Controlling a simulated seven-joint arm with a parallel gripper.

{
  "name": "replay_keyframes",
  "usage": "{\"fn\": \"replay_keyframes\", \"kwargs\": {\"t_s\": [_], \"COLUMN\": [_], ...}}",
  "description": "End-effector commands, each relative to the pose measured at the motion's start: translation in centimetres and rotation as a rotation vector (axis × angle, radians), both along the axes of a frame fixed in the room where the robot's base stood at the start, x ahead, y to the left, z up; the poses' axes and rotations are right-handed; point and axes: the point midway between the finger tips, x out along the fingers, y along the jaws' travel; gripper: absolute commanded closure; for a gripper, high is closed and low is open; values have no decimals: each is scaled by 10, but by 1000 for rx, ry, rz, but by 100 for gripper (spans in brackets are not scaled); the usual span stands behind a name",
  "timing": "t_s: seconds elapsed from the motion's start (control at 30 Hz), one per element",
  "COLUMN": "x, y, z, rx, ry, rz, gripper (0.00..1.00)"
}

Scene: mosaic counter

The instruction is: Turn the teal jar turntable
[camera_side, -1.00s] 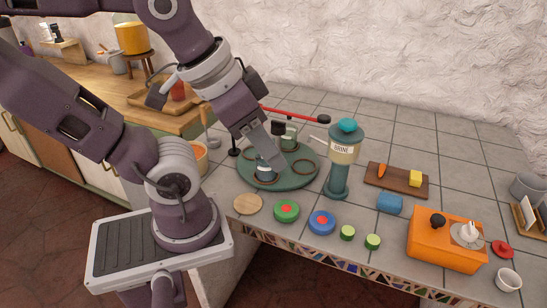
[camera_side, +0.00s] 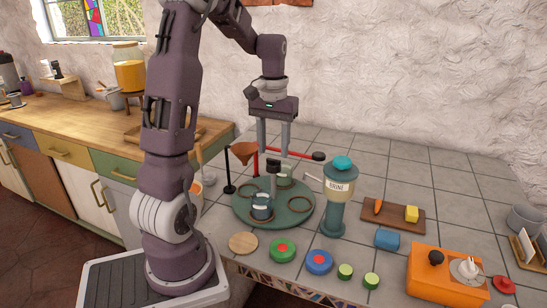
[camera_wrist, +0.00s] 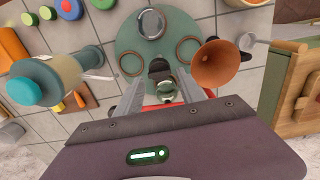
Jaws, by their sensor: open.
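The teal turntable (camera_side: 284,219) lies on the tiled counter. A glass jar (camera_side: 262,207) sits in its front-left holder, and a second jar (camera_side: 285,176) stands at its back, partly hidden. Empty ring holders (camera_side: 299,204) show beside a dark central post (camera_side: 273,168). In the wrist view the turntable (camera_wrist: 133,42) lies beyond my fingers, with a jar (camera_wrist: 151,23) at its far edge and another jar (camera_wrist: 166,90) near the fingers. My gripper (camera_side: 274,150) points down, open and empty, above the back of the turntable. It also shows in the wrist view (camera_wrist: 157,90).
A copper funnel (camera_side: 243,151) stands left of the turntable. A red lever (camera_side: 298,153) with a black knob passes behind it. The teal brine dispenser (camera_side: 337,205) is close on the right. A wooden disc (camera_side: 243,243) and coloured round pieces lie in front.

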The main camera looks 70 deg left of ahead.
Motion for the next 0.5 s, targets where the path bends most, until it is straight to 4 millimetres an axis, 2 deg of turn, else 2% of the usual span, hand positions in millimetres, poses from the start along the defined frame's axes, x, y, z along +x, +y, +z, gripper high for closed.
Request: {"fn": "replay_keyframes", "kwargs": {"t_s": [0.1,0.2,0.47,0.5], "x": [-1,0,0,0], "y": [-1,-1,-1,-1], "z": [-21,-31,-35,-35], "rx": [-3,-1,1,1], "ry": [3,1,-1,-1], "rz": [0,0,-1,-1], "gripper": [55,55,55,58]}}
